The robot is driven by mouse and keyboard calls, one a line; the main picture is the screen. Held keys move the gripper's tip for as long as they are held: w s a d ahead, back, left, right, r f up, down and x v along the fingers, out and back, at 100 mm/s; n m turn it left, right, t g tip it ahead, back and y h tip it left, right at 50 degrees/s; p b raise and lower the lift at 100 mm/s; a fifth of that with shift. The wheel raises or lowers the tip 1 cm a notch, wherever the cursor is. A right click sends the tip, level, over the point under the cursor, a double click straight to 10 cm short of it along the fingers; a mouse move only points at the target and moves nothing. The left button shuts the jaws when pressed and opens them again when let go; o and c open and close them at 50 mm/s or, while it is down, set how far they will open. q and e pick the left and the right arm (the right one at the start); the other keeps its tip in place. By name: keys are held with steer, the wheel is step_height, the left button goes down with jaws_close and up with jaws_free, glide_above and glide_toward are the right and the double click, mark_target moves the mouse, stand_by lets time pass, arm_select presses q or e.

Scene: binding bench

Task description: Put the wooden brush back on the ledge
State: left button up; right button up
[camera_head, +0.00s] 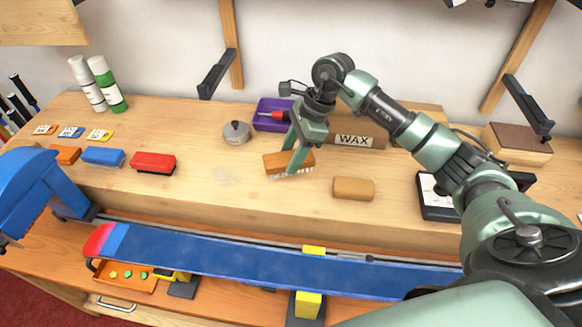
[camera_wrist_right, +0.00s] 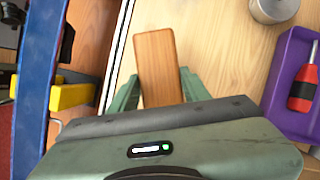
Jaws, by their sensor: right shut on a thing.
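The wooden brush (camera_head: 286,162) has an orange-brown wooden back and pale bristles that point down. My right gripper (camera_head: 297,158) is shut on it, one finger on each side, over the raised wooden ledge (camera_head: 225,200). In the right wrist view, the brush's flat wooden back (camera_wrist_right: 156,62) sticks out between the two green fingers (camera_wrist_right: 160,88). I cannot tell whether the bristles touch the ledge. My left gripper is not in view.
Behind are a round tin (camera_head: 236,132), a purple tray (camera_head: 268,110) and a WAX box (camera_head: 357,136). A long blue board (camera_head: 240,256) lies in front, lower down.

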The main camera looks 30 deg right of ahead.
step_height(320, 180, down, 2)
steer(key=shift+f, duration=0.2)
step_height(320, 180, down, 3)
steer(key=shift+f+p, duration=0.15)
steer(key=shift+p, duration=0.65)
steer(key=shift+f, duration=0.35)
steer(key=shift+f+b, duration=0.2)
steer(key=shift+b, duration=0.1)
steer(key=o, duration=1.3)
steer(key=shift+r, duration=0.1)
